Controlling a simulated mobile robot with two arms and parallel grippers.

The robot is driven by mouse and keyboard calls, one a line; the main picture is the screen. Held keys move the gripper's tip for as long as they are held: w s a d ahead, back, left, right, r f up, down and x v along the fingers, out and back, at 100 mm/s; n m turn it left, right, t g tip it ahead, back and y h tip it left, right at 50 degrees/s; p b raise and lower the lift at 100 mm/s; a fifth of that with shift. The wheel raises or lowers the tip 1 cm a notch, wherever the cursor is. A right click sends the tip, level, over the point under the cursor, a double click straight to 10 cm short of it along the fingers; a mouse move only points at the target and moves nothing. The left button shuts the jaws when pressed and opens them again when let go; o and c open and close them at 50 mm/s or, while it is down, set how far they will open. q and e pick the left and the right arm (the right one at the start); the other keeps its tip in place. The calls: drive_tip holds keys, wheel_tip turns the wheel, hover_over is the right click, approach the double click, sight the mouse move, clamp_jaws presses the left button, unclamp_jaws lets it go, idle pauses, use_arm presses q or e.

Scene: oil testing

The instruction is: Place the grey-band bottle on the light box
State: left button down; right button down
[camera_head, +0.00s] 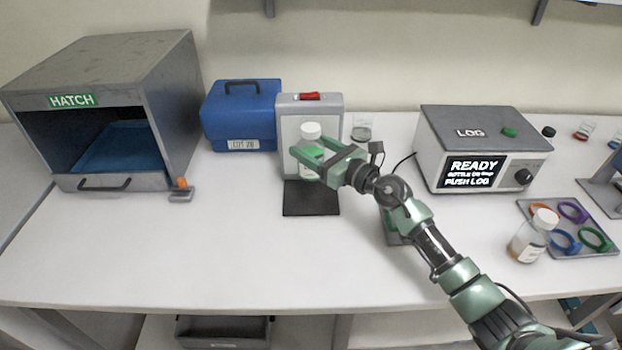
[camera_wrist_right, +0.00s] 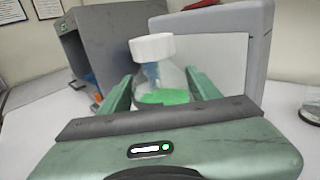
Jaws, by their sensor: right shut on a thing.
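A bottle with a white cap (camera_head: 311,131) is held by my right gripper (camera_head: 308,163), whose green fingers are shut around its body. In the right wrist view the bottle (camera_wrist_right: 153,48) is upright, clear, with green at its lower part; its bottom is hidden by the gripper and I cannot see a grey band. The light box (camera_head: 333,112) is a grey upright case with a pale front panel and a red switch on top. The bottle is in front of that panel, above a dark plate (camera_head: 311,205). I cannot tell whether it touches anything below. My left gripper is not in view.
A blue case (camera_head: 240,120) and the grey hatch box (camera_head: 180,100) stand left. A small clear dish (camera_head: 361,133) is right of the light box. The LOG device (camera_head: 470,120), another white-capped bottle (camera_head: 527,240) and a tray of coloured rings (camera_head: 583,252) are farther right. The front-left table is clear.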

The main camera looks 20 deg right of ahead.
sight(311, 172)
wheel_tip(311, 172, down, 7)
drive_tip(key=shift+r+b, duration=0.1)
drive_tip(key=shift+b, duration=1.1)
drive_tip(key=shift+f, duration=0.45)
drive_tip(key=c, duration=0.8)
unclamp_jaws()
drive_tip(key=shift+f, duration=0.2)
drive_tip(key=o, duration=0.4)
drive_tip(key=shift+r, duration=0.1)
drive_tip(key=shift+o, duration=0.2)
drive_tip(key=shift+r, duration=0.1)
